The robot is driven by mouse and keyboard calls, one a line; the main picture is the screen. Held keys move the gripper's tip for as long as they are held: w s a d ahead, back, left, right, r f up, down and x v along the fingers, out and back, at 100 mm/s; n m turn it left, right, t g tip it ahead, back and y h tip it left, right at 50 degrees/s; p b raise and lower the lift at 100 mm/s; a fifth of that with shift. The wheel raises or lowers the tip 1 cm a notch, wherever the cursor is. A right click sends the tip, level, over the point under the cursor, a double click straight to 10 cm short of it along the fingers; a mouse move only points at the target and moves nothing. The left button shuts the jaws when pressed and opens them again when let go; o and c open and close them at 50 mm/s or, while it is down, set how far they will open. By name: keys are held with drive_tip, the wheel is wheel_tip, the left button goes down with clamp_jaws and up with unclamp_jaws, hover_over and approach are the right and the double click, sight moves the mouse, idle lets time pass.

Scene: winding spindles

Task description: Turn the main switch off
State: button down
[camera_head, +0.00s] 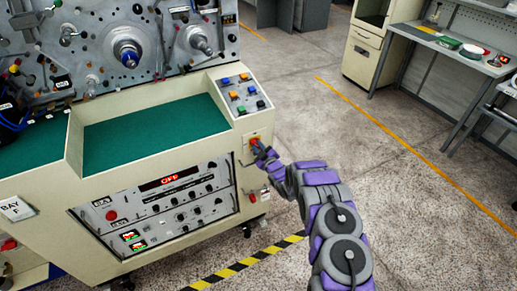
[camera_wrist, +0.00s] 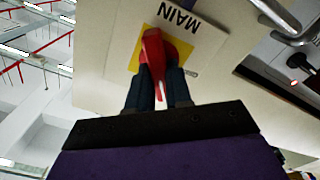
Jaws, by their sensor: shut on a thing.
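The main switch (camera_wrist: 154,52) has a red handle on a yellow plate, with a white label reading MAIN (camera_wrist: 181,19) beside it in the wrist view. In the head view the main switch (camera_head: 254,141) sits on the right end of the cream machine, below the button panel. My gripper (camera_wrist: 160,80) is shut on the red handle, with a dark finger on each side of it. In the head view my gripper (camera_head: 260,149) reaches the switch from the lower right and hides part of it.
The cream winding machine (camera_head: 206,89) has a green top, a button panel (camera_head: 243,94) and a control rack (camera_head: 165,204). A red item with a tag (camera_head: 263,193) hangs below the switch. Yellow-black tape (camera_head: 245,263) crosses the floor. Open floor (camera_head: 330,120) lies right; a workbench stands beyond.

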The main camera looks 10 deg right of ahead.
drive_tip(key=n, duration=0.5)
drive_tip(key=shift+a+f+n+b, duration=0.15)
drive_tip(key=shift+n+b, duration=0.15)
drive_tip(key=n, duration=0.5)
drive_tip(key=shift+s+f, duration=0.1)
drive_tip(key=shift+f, duration=0.1)
drive_tip(key=shift+n, duration=0.3)
drive_tip(key=c, duration=1)
unclamp_jaws()
drive_tip(key=shift+a, duration=0.1)
drive_tip(key=shift+c, duration=0.2)
drive_tip(key=p+v, duration=0.3)
drive_tip(key=v, duration=1.4)
drive_tip(key=shift+p, duration=0.3)
drive_tip(key=shift+s, duration=0.1)
